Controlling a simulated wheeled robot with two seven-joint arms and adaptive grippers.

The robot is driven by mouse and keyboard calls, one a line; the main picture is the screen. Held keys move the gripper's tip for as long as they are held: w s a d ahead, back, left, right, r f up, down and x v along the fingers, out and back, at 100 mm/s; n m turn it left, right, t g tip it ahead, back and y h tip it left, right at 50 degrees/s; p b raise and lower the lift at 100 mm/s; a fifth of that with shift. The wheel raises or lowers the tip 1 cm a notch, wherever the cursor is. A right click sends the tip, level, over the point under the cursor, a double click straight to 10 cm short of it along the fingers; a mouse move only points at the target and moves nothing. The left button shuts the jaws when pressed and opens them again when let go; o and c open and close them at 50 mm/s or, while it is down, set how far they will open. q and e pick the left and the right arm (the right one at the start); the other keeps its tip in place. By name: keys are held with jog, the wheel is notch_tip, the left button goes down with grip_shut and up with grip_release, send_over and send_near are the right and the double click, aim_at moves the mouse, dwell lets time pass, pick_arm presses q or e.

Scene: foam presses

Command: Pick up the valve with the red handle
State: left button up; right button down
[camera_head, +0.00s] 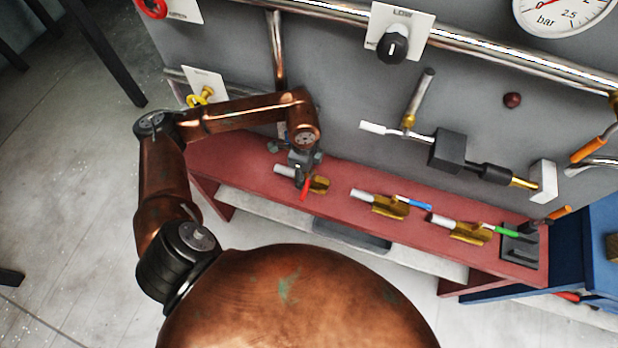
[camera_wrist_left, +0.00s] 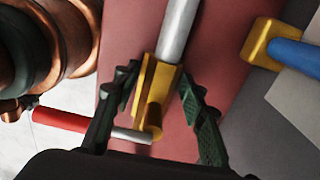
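The valve with the red handle (camera_head: 320,184) lies on the red shelf at the left end of a row of valves. It has a brass body, a silver pipe and a red lever. My left gripper (camera_head: 303,166) is right above it. In the left wrist view, my left gripper (camera_wrist_left: 158,80) is open, with one dark finger on either side of the brass body (camera_wrist_left: 154,95). The red handle (camera_wrist_left: 60,119) sticks out to the left, beyond the left finger. I cannot tell whether the fingers touch the brass. My right gripper is not in view.
A blue-handled valve (camera_head: 388,204) and a green-handled valve (camera_head: 462,229) lie farther right on the red shelf (camera_head: 235,160). Behind stands a grey panel (camera_head: 340,95) with pipes, a black knob (camera_head: 393,44) and a gauge (camera_head: 563,10). A blue cabinet (camera_head: 578,240) is at the right.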

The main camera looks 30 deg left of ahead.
pick_arm(q)
grip_shut()
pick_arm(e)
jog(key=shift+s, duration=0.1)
pick_arm(q)
jog(key=shift+r, duration=0.15)
